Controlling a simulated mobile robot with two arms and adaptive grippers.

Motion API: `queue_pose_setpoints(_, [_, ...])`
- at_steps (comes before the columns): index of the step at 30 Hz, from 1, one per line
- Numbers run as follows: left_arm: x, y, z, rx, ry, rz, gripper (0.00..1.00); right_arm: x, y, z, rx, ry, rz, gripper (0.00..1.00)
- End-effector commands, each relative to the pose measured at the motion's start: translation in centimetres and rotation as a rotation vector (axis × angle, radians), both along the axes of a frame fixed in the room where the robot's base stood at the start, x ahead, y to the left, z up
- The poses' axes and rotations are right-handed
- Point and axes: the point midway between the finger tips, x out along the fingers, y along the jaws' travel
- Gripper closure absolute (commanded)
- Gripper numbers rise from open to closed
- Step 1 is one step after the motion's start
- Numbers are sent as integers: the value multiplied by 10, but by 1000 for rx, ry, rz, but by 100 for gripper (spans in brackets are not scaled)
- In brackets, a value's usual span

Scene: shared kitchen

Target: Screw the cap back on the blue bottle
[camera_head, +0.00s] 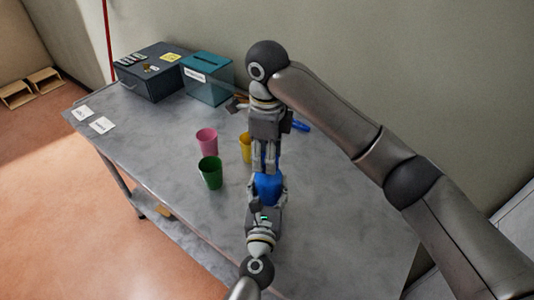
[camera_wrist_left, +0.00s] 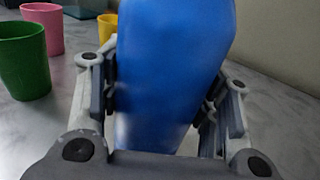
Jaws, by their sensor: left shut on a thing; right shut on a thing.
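The blue bottle (camera_head: 268,187) is held between the fingers of my left gripper (camera_head: 266,192), which comes in from the bottom of the head view. In the left wrist view the bottle (camera_wrist_left: 172,75) fills the middle, with a finger pressed on each side. My right gripper (camera_head: 265,163) points down at the bottle's top end from above. It is shut on the cap, which its fingers almost wholly hide. I cannot tell whether the cap touches the bottle's neck or how it sits on it.
A green cup (camera_head: 210,174), a pink cup (camera_head: 206,140) and a yellow cup (camera_head: 245,148) stand left of the grippers. A dark case (camera_head: 150,80) and a teal box (camera_head: 207,82) are at the back left. A blue item (camera_head: 301,126) lies behind the right gripper. The table front left is clear.

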Motion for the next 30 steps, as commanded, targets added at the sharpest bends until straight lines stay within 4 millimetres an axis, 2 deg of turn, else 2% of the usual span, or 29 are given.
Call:
queue_pose_setpoints(2, [-1,-1,-1,0,2,-1,100,1,0,1,1,-4,-2,73])
queue_pose_setpoints(3, [-1,-1,-1,0,2,-1,100,1,0,1,1,-4,-1,56])
queue_pose_setpoints(7, [-1,0,-1,0,2,-1,100,1,0,1,0,-3,0,39])
queue_pose_setpoints(17, [0,0,-1,0,2,-1,100,1,0,3,1,-2,2,39])
queue_pose_setpoints(25, [0,0,-1,0,1,0,100,1,-1,37,-2,-5,1,39])
queue_pose_setpoints(30, [0,0,-1,0,1,0,100,0,-1,45,0,-1,1,39])
